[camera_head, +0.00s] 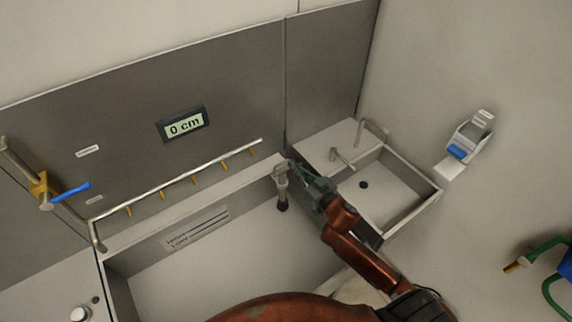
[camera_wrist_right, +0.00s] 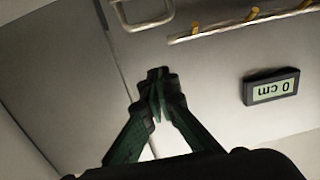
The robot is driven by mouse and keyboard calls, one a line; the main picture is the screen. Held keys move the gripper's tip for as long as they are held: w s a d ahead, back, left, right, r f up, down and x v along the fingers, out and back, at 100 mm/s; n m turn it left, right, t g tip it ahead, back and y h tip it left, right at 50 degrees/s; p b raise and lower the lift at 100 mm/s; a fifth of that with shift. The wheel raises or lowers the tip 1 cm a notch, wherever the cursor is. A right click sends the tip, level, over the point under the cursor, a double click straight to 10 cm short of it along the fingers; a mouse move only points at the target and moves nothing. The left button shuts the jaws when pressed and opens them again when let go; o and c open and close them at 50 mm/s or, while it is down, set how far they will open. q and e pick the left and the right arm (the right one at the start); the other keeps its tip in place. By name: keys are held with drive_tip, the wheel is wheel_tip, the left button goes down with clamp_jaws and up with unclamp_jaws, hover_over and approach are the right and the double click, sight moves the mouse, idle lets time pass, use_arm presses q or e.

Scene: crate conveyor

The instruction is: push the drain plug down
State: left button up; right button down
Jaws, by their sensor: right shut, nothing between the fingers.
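What looks like the drain plug (camera_head: 282,204) is a dark stopper under a grey handle, at the right end of the large basin (camera_head: 190,218) in the head view. It appears raised, but I cannot tell its exact height. My right gripper (camera_head: 294,167) is shut and empty, with its fingertips close beside the top of the grey handle; I cannot tell whether they touch. The shut fingertips (camera_wrist_right: 158,74) show in the right wrist view, with a pale loop (camera_wrist_right: 143,24) beyond them. My left gripper is not in view.
A display (camera_head: 182,124) on the back wall reads 0 cm. A rail (camera_head: 180,182) with several brass nozzles runs along the basin's back. A small sink (camera_head: 432,192) stands on the right. A blue-handled tap (camera_head: 68,194) is at the left.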

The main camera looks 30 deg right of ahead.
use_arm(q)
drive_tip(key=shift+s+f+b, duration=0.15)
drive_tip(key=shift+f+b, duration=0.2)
use_arm(e)
drive_tip(key=w+f, duration=0.4)
drive_tip(key=w, duration=0.1)
drive_tip(key=shift+w+a+f, duration=0.15)
drive_tip(key=shift+w+a, duration=0.1)
drive_tip(key=shift+a, duration=0.15)
